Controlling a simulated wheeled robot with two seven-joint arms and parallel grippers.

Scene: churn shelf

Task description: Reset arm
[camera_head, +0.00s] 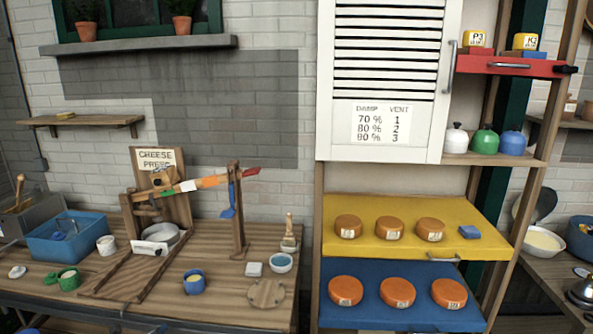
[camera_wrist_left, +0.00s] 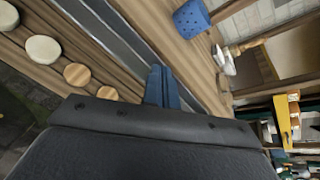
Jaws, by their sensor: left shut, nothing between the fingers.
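My left gripper (camera_wrist_left: 162,86) shows in the left wrist view, with its two blue fingers together and nothing between them. The dark wrist housing fills the lower part of that view. The fingers are over a wooden surface (camera_wrist_left: 95,22) crossed by a long grey metal strip (camera_wrist_left: 110,38). Neither gripper can be made out in the head view, and my right gripper shows in no view.
The head view shows a wooden bench with a cheese press (camera_head: 160,190), a blue bin (camera_head: 68,238) and cups. Right of it, a yellow shelf (camera_head: 345,207) and a blue shelf (camera_head: 420,316) hold orange cheeses. A blue perforated container (camera_wrist_left: 192,18) and round discs (camera_wrist_left: 78,74) flank the strip.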

